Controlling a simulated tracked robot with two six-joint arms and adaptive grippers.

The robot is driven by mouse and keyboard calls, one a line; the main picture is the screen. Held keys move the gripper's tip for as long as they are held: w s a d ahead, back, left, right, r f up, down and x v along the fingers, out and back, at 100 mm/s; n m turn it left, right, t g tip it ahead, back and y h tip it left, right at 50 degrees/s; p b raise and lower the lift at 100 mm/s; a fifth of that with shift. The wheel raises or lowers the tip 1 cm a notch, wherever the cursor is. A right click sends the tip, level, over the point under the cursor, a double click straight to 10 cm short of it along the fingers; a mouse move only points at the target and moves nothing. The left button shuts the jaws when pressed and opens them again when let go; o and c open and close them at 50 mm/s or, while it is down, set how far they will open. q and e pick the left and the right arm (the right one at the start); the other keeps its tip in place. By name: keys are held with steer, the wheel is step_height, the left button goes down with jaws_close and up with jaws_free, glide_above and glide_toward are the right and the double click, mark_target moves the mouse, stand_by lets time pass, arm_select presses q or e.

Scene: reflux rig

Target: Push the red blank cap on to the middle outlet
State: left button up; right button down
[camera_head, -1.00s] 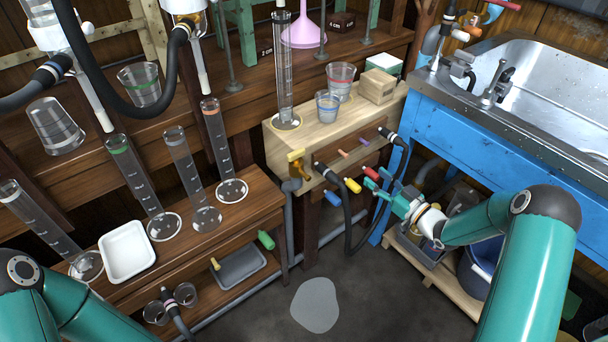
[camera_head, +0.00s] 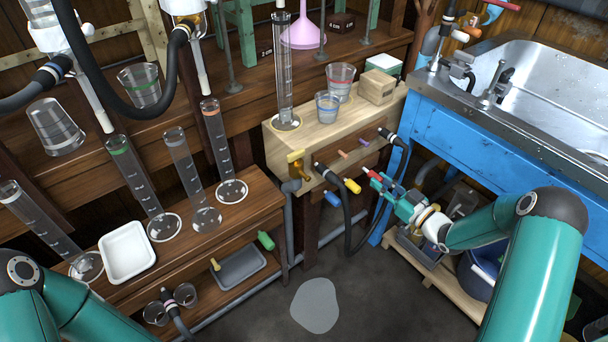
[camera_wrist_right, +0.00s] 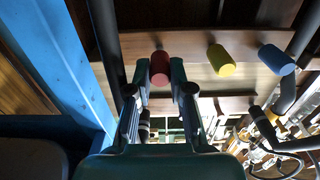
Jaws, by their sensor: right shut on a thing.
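The red blank cap (camera_head: 374,175) is at the tips of my right gripper (camera_head: 384,182), near the front of the wooden outlet block (camera_head: 300,140). In the right wrist view, the red cap (camera_wrist_right: 160,68) sits between the two fingertips of my right gripper (camera_wrist_right: 161,92), which is shut on it. The block's front face carries an orange stub (camera_head: 343,155) and a purple stub (camera_head: 362,141) between two black hose ends. I cannot tell which is the middle outlet. My left gripper is out of view.
A yellow cap (camera_head: 352,186) and a blue cap (camera_head: 333,198) line up left of the red one. A black hose (camera_head: 348,230) loops below the block. The blue sink stand (camera_head: 470,135) is close on the right. Floor in front is clear.

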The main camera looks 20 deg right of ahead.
steer(key=shift+v, duration=2.3)
steer(key=s+a+r+p, duration=0.6)
steer(key=a+r+p, duration=0.2)
steer(key=a+p, duration=0.2)
steer(key=s+a+r+p, duration=0.6)
steer(key=a+r+p, duration=0.1)
steer(key=a+p, duration=0.35)
steer(key=shift+x, duration=2.4)
steer(key=shift+f, duration=0.1)
